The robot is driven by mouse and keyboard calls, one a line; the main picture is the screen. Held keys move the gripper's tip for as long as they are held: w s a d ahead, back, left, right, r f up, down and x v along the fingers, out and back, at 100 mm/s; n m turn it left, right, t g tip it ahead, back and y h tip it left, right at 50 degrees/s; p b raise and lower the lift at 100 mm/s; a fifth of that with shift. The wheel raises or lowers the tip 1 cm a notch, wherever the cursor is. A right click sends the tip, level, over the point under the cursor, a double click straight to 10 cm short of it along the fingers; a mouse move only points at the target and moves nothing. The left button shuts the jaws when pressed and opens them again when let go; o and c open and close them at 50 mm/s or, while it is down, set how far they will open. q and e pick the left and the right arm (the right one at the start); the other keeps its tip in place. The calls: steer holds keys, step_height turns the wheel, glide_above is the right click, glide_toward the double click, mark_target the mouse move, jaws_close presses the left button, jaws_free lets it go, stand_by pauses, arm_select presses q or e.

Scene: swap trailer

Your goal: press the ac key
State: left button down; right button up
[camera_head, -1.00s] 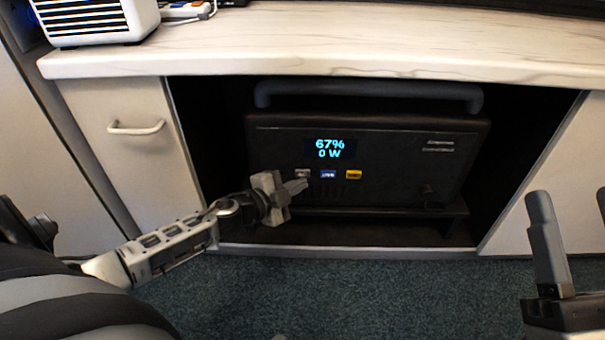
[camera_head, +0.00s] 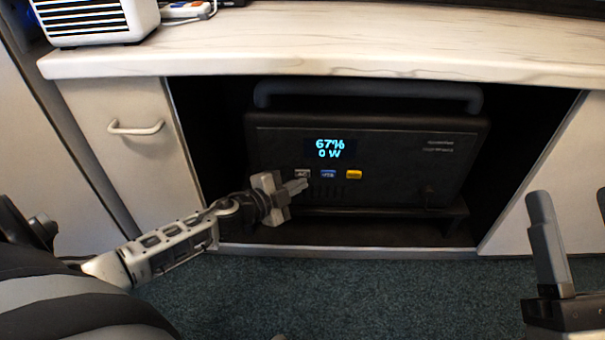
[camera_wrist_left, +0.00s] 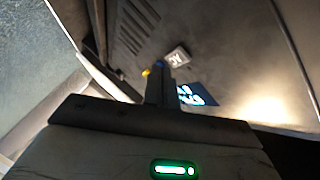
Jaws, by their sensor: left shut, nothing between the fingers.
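The grey AC key (camera_head: 302,174) is the leftmost of three keys below the lit display (camera_head: 329,148) on the dark power station (camera_head: 400,165). It also shows as a pale square key (camera_wrist_left: 177,58) in the left wrist view, just beyond the fingertips. My left gripper (camera_head: 299,186) is shut and empty, its tips just below the key in the head view. I cannot tell whether they touch the panel. In the left wrist view the fingers (camera_wrist_left: 167,77) partly cover the display. My right gripper (camera_head: 575,215) is at the right edge, its fingers apart.
The blue key (camera_head: 328,174) and the yellow key (camera_head: 353,174) sit right of the AC key. The power station stands in a recess under the pale countertop (camera_head: 330,45). A drawer (camera_head: 135,150) is to the left. The carpet (camera_head: 380,295) in front is clear.

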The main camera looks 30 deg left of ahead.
arm_select(q)
steer(key=shift+w+a, duration=0.1)
steer(key=shift+w, duration=0.05)
steer(key=shift+w+a, duration=0.1)
steer(key=shift+w, duration=0.1)
steer(key=shift+w+a, duration=0.2)
steer(key=shift+w, duration=0.15)
stand_by(0.7)
stand_by(0.4)
steer(key=shift+s+d+p, duration=0.4)
steer(key=shift+s, duration=0.3)
steer(key=shift+s, duration=0.1)
steer(key=shift+s+d+p, duration=0.25)
steer(key=shift+s+d, duration=0.2)
steer(key=shift+s, duration=0.25)
steer(key=shift+s+d+p, duration=0.2)
steer(key=shift+s+d, duration=0.2)
steer(key=shift+s, duration=0.25)
steer(key=shift+s+d+p, duration=0.25)
steer(key=shift+s+d, duration=0.2)
steer(key=shift+s, duration=0.25)
